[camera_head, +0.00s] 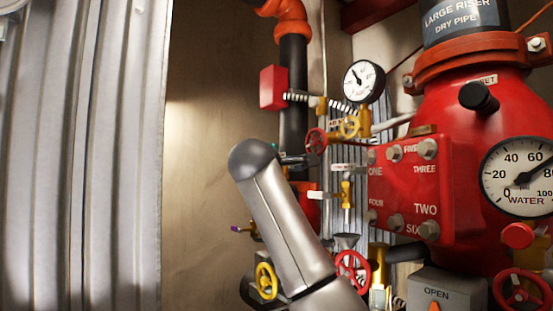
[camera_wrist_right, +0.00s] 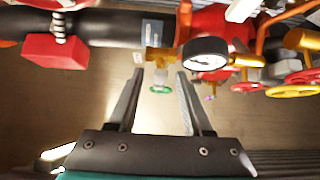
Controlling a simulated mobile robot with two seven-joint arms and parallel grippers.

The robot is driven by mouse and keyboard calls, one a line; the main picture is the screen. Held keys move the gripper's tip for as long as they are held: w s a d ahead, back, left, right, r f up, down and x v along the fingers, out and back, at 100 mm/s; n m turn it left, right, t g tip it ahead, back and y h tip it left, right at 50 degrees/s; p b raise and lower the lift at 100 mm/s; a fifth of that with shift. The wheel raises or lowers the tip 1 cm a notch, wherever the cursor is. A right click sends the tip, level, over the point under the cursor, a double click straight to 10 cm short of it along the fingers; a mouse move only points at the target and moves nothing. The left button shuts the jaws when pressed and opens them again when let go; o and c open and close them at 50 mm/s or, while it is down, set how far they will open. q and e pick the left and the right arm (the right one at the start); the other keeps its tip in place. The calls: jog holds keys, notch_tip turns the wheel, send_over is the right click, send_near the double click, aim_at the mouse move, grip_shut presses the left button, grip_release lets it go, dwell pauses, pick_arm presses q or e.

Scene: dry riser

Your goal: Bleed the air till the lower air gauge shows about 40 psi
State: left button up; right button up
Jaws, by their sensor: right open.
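A round white gauge with a black rim (camera_head: 363,82) stands upper centre in the head view; its numbers are too small to read. In the right wrist view a gauge (camera_wrist_right: 205,52) is seen at a slant, its reading unclear; I cannot tell whether it is the lower air gauge. Left of it is a brass fitting (camera_wrist_right: 158,60) with a small green handwheel (camera_wrist_right: 160,89). My right gripper (camera_wrist_right: 160,74) is open, its fingers on either side of the green wheel in the picture; contact is not visible. In the head view my arm hides much of this area. My left gripper is out of view.
A red box (camera_head: 273,87) adjoins the dark pipe. The plain wall (camera_head: 210,150) at left is clear.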

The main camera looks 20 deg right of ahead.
jog(key=shift+p+x, duration=0.35)
jog(key=shift+x, duration=0.65)
jog(key=shift+c, duration=0.2)
grip_shut()
